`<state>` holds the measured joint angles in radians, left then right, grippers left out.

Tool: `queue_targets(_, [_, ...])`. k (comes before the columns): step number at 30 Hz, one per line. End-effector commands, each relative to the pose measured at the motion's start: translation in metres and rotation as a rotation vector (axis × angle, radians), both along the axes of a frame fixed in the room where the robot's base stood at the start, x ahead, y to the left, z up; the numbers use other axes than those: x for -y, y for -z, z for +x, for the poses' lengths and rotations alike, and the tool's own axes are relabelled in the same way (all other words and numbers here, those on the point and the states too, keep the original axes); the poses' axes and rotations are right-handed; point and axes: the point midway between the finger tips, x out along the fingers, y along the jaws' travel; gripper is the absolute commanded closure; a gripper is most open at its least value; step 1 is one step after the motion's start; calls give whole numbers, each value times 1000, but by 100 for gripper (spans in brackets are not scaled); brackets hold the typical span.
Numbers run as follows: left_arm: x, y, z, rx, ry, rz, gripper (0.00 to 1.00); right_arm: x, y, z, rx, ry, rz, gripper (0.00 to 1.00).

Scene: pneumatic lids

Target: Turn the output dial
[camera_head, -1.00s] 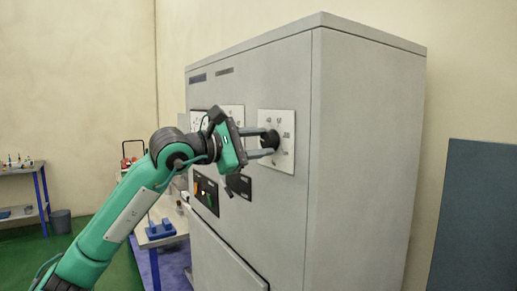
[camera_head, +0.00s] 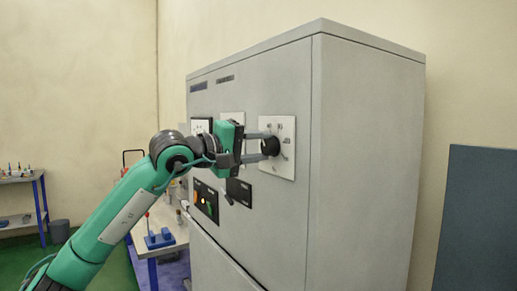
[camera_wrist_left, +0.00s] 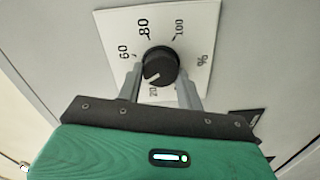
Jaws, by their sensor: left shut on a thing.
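The output dial (camera_head: 271,146) is a round black knob on a white square plate (camera_head: 288,166) on the grey cabinet's front. In the left wrist view the dial (camera_wrist_left: 161,66) sits among the printed numbers 20, 60, 80 and 100 and a % sign. A pale mark on its face points down-left, close to the 20. My left gripper (camera_head: 266,146) is shut on the dial, one finger on each side; its fingers also show in the wrist view (camera_wrist_left: 160,84). My right gripper is not in view.
The tall grey cabinet (camera_head: 365,150) fills the middle. More white plates (camera_head: 232,118) and a dark panel with coloured buttons (camera_head: 205,200) are left of the dial. A workbench (camera_head: 160,240) stands behind my arm. A dark blue board (camera_head: 475,220) is at right.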

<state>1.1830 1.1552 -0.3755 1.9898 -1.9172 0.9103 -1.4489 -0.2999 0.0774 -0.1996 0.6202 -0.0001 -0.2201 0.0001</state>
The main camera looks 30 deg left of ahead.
Motion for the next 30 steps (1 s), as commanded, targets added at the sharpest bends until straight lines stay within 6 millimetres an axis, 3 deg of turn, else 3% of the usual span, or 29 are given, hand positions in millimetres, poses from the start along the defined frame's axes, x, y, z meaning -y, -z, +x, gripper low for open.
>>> queue_targets(12, [1, 1, 0, 57, 0, 149, 86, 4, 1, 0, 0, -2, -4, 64])
queue_targets(27, [1, 1, 0, 62, 0, 164, 86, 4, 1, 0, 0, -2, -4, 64])
queue_targets(28, [1, 1, 0, 62, 1, 164, 57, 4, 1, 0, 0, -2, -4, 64])
queue_targets(30, [1, 1, 0, 63, 1, 163, 44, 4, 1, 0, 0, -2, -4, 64])
